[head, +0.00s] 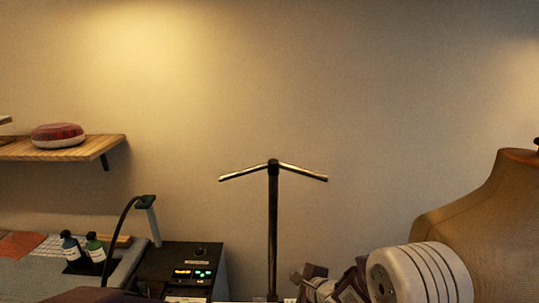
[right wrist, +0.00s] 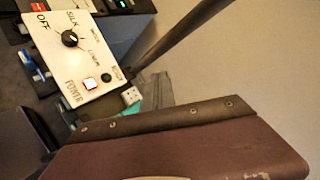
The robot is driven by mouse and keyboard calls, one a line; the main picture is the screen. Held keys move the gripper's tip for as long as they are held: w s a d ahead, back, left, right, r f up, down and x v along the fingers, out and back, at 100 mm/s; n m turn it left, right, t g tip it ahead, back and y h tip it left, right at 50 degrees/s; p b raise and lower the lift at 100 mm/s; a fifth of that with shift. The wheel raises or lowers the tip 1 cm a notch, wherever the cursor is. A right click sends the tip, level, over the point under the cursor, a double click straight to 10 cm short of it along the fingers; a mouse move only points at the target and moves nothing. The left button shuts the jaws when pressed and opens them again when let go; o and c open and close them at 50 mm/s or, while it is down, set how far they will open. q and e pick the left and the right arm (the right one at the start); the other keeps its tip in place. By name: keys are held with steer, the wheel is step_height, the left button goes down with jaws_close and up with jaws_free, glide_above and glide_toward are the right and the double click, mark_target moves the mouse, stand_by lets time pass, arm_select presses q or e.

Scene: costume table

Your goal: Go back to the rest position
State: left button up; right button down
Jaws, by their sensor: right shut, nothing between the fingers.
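My right gripper (head: 306,281) is at the bottom edge of the head view, right of the dark stand, where my arm comes in from the right. It is shut with nothing held. Its fingers are small there and partly cut off by the frame edge. My left gripper shows in neither view.
A T-shaped dark stand (head: 273,225) rises in the middle. A black box with lit displays (head: 192,272), bottles (head: 72,248) and a shelf with a red cushion (head: 58,136) are left. A dress form (head: 490,205) is right. A knob panel (right wrist: 78,58) shows in the wrist view.

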steer(key=s+d+f+n+g+h+b, duration=0.2)
steer(key=s+d+n+h, duration=0.3)
steer(key=s+d, duration=0.5)
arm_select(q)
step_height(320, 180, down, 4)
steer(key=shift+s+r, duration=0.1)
arm_select(e)
steer(key=s+f+n+g, duration=0.2)
steer(key=s+n+g, duration=0.1)
steer(key=s+n, duration=0.4)
steer(key=s+f+n+g, duration=0.3)
steer(key=s+n, duration=0.3)
steer(key=n, duration=0.1)
steer(key=shift+s+d+g+y, duration=0.2)
steer(key=shift+s+g+y, duration=0.1)
steer(key=shift+s+y, duration=0.1)
